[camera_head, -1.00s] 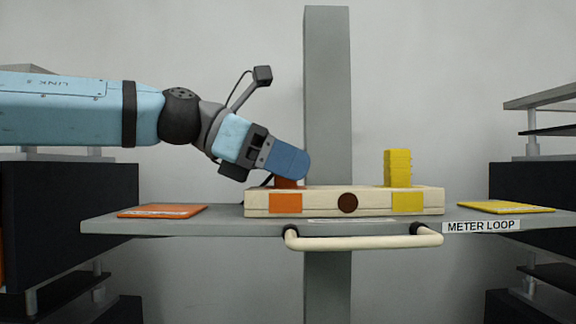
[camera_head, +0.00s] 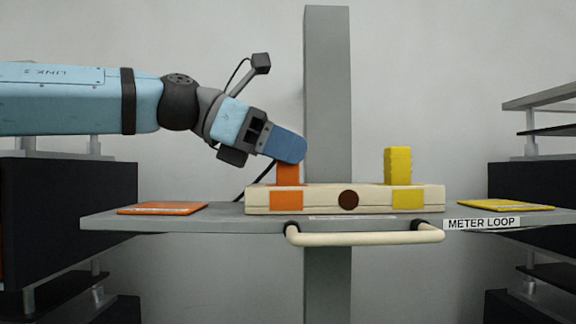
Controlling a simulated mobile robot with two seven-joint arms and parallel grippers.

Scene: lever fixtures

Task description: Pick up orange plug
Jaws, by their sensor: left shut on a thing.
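The orange plug (camera_head: 288,174) stands upright at the left end of the cream base block (camera_head: 330,205), above its orange square. Its upper part is hidden by the blue fingers of my left gripper (camera_head: 288,148). The left gripper comes in tilted down from the left and is shut on the plug. The plug's lower end meets the block's top edge in this view; I cannot tell whether it is clear of the block. My right gripper is not in view.
A yellow plug (camera_head: 398,166) stands at the block's right end. An orange pad (camera_head: 162,209) lies left and a yellow pad (camera_head: 506,205) right on the grey shelf (camera_head: 230,222). A cream handle (camera_head: 365,239) runs along the front. A grey column (camera_head: 328,80) stands behind.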

